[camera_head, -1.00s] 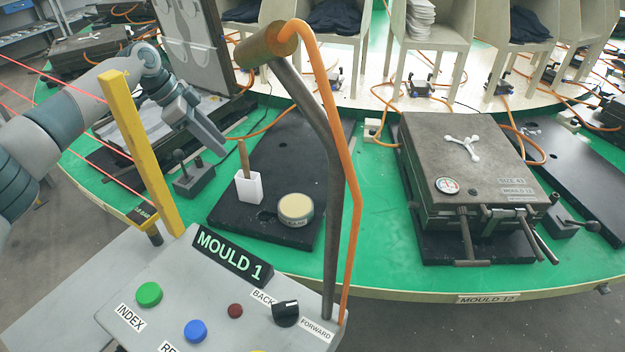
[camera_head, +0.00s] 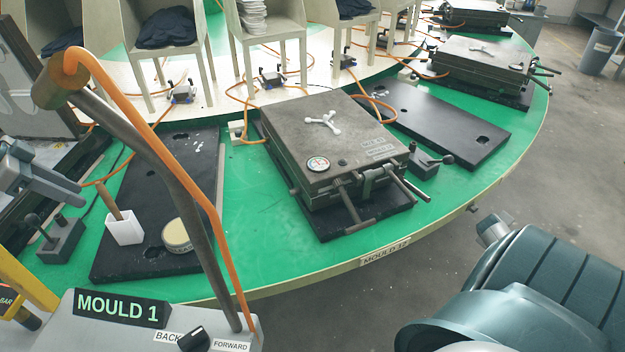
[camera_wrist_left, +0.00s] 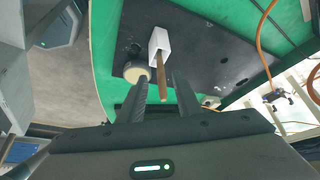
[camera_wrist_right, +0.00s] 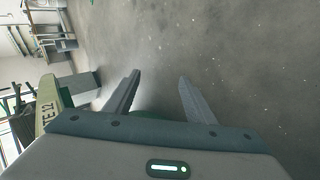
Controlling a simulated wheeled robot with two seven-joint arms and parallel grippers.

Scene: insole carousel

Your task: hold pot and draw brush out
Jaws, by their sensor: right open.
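The white pot (camera_head: 124,229) stands upright on the black plate (camera_head: 165,205) at the left of the head view, with the brush's brown wooden handle (camera_head: 108,200) leaning out of its top. The pot (camera_wrist_left: 158,44) and handle (camera_wrist_left: 161,80) also show in the left wrist view, ahead of the fingers. My right gripper (camera_wrist_right: 158,85) is open and empty over bare floor. The brush's lower end is hidden inside the pot.
A round tin (camera_head: 177,236) sits just right of the pot. A grey pipe with an orange hose (camera_head: 165,150) rises in front of the plate. A lever box (camera_head: 62,240) stands left of the pot. A closed mould (camera_head: 320,145) lies to the right, and the MOULD 1 panel (camera_head: 230,342) is nearest.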

